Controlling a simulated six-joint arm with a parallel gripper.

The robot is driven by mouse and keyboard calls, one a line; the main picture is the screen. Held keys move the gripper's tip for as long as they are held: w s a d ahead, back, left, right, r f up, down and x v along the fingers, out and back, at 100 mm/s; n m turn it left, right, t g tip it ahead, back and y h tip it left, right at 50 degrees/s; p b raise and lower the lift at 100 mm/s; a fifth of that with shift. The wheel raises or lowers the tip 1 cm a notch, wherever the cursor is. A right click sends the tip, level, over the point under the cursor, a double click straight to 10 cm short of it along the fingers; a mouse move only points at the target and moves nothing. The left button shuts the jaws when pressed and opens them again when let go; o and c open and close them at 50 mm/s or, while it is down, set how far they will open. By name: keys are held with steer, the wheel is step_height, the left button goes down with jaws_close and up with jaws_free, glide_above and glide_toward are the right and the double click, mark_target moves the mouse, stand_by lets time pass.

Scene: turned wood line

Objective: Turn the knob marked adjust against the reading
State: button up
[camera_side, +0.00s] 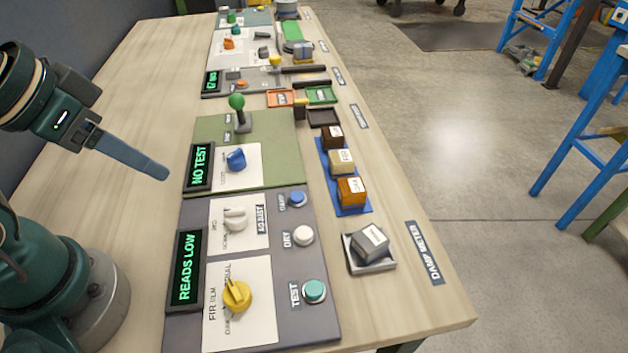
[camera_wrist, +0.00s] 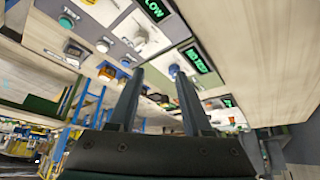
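The white knob (camera_side: 235,219) sits on a pale plate beside the label ADJUST (camera_side: 262,220), on the dark grey panel (camera_side: 290,260). It also shows in the wrist view (camera_wrist: 140,38). I cannot tell its exact pointing. The display (camera_side: 186,268) to its left says READS LOW in green. My gripper (camera_side: 166,175) is up and left of the panel, well clear of the knob. In the wrist view its two fingers (camera_wrist: 158,75) stand apart with nothing between them.
The yellow knob (camera_side: 237,295) and the teal TEST (camera_side: 314,290), white (camera_side: 303,235) and blue (camera_side: 297,198) buttons share the panel. A green panel behind has a blue knob (camera_side: 236,159) and an upright green-topped lever (camera_side: 237,105). Wood blocks stand on a blue tray (camera_side: 352,211).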

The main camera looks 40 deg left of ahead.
steer(key=shift+o, duration=1)
steer(key=shift+w+r+n, duration=0.1)
steer(key=shift+r+n, duration=0.1)
steer(key=shift+n, duration=0.2)
steer(key=n+g, duration=0.5)
steer(key=n, duration=0.3)
glide_above(234, 209)
steer(key=f, duration=0.8)
steer(key=shift+w+a+f, duration=0.15)
steer(key=shift+w, duration=0.1)
steer(key=shift+s+f+g, duration=0.25)
steer(key=shift+f+g, duration=0.05)
steer(key=shift+f, duration=2.8)
steer(key=shift+c, duration=0.3)
